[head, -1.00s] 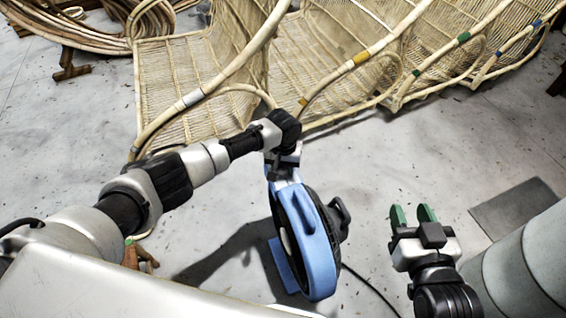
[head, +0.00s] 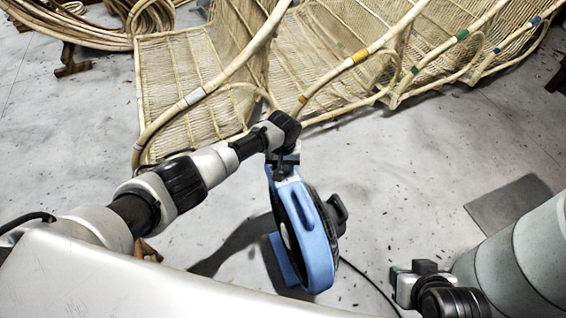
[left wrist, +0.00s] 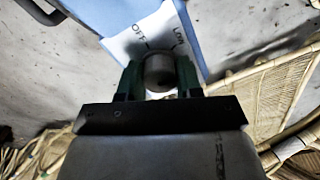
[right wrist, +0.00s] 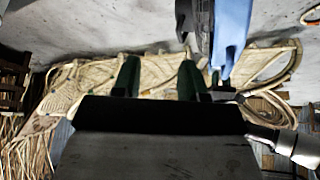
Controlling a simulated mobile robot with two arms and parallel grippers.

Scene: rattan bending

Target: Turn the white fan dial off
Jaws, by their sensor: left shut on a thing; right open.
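The fan is blue with a black round guard (head: 318,232) and stands on the floor on a blue base. Its top meets my left gripper (head: 284,168) in the head view. In the left wrist view, a white plate (left wrist: 125,43) on the blue housing has the words OFF and LOW. A round pale grey dial (left wrist: 159,72) sits by it, between the green fingers of my left gripper (left wrist: 159,78), which are shut on it. The dial's pointer setting cannot be made out. My right gripper (right wrist: 159,76) is open and empty, to the right of the fan.
Woven rattan seats (head: 200,95) fill the back. Coiled rattan (head: 90,20) lies at the upper left. A grey drum (head: 525,255) stands near my right gripper. A dark cable (head: 368,280) runs from the fan over the floor. A dark mat (head: 508,205) lies at the right.

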